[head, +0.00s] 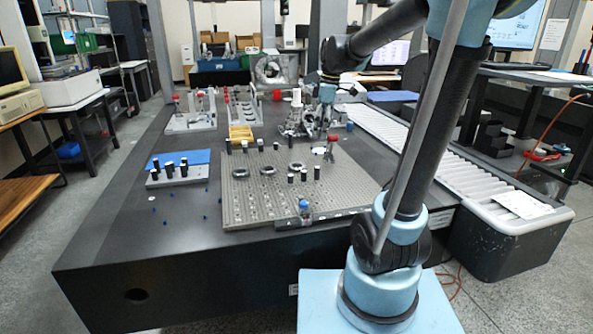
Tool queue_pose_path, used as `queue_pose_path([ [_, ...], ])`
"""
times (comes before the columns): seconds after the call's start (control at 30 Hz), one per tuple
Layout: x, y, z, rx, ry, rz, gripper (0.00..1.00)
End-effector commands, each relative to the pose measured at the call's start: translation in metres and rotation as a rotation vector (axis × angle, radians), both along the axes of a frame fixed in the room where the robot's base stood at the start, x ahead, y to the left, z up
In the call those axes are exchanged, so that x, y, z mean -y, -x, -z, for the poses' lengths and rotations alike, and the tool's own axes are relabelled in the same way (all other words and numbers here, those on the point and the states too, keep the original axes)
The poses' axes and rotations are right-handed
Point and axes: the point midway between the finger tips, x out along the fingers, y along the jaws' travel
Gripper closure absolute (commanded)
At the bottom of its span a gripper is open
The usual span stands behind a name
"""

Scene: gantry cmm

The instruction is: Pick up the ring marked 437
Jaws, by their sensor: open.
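Three dark metallic rings lie in a row on the perforated grey fixture plate (340,195): a left ring (240,171), a middle ring (267,170) and a right ring (297,166). Any markings are too small to read, so I cannot tell which one is 437. My gripper (318,132) is open, beyond and to the right of the right ring, near the plate's back edge. It is apart from the rings. Its fingers are small and blend into metal parts behind them.
Several black and white posts stand on the plate around the rings. A post block (178,175) and a blue mat (180,158) lie left of it. A yellow rack (241,133) and grey fixtures (190,112) stand behind. The dark table's (110,225) front left is mostly clear.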

Motion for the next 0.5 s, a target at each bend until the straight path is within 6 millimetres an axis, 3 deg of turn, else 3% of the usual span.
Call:
queue_pose_path([
  [0.03,-0.01,-0.014,-0.002,-0.001,-0.002,-0.059,0.19],
  [0.2,-0.039,-0.05,-0.005,-0.003,-0.012,-0.249,0.19],
  [0.5,-0.064,-0.076,-0.002,-0.004,-0.023,-0.4,0.19],
])
